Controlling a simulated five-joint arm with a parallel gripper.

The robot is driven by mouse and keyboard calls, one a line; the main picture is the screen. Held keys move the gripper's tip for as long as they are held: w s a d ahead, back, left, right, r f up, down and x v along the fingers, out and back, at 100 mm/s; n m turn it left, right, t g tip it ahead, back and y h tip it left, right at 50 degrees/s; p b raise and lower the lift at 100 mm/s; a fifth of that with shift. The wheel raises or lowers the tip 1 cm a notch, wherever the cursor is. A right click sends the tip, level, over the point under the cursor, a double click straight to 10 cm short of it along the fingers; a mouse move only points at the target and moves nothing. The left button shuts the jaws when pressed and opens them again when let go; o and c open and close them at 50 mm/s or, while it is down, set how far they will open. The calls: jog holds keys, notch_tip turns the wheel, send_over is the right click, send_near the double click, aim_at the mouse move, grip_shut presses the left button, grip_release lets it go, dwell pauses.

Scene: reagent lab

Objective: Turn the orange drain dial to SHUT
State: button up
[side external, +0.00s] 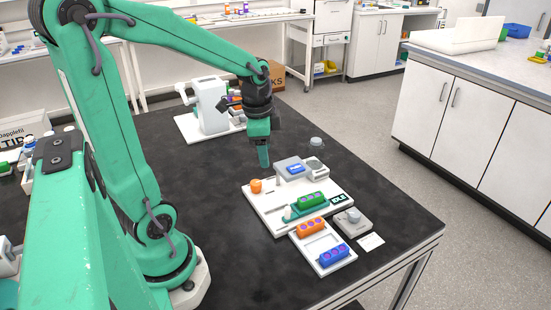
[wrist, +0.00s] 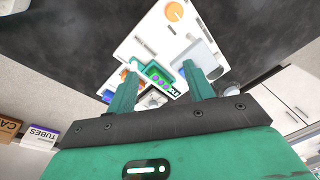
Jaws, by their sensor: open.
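The orange drain dial (side external: 256,186) sits at the back left corner of a white panel (side external: 262,209) on the black bench. It also shows in the wrist view, as an orange disc with a pale mark at the top edge (wrist: 174,11). Its setting is too small to read. My gripper (side external: 264,163) points down above the bench, just behind and above the dial, apart from it. In the wrist view my gripper (wrist: 160,71) has its two fingers spread with nothing held between them.
The panel carries a grey block with a blue top (side external: 294,170), a green rack (side external: 309,200) and a dark IDLE display (side external: 338,198). In front lie an orange rack (side external: 311,227), a blue rack (side external: 334,255) in a white tray, and a grey knob box (side external: 347,222). A white machine (side external: 210,105) stands behind.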

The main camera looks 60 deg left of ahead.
aim_at(256, 182)
jog(key=a+f+m, duration=0.1)
jog(key=a+f, duration=0.1)
jog(key=a+f+m+g, duration=0.1)
jog(key=a+f, duration=0.1)
jog(key=a+f+m, duration=0.1)
jog(key=a+f, duration=0.1)
jog(key=shift+w+a+f+g+h, duration=0.2)
jog(key=shift+a+g+h, duration=0.1)
jog(key=shift+g, duration=0.1)
jog(key=shift+f, duration=0.1)
jog(key=shift+d+f, duration=0.1)
jog(key=shift+f, duration=3.7)
jog(key=c, duration=1)
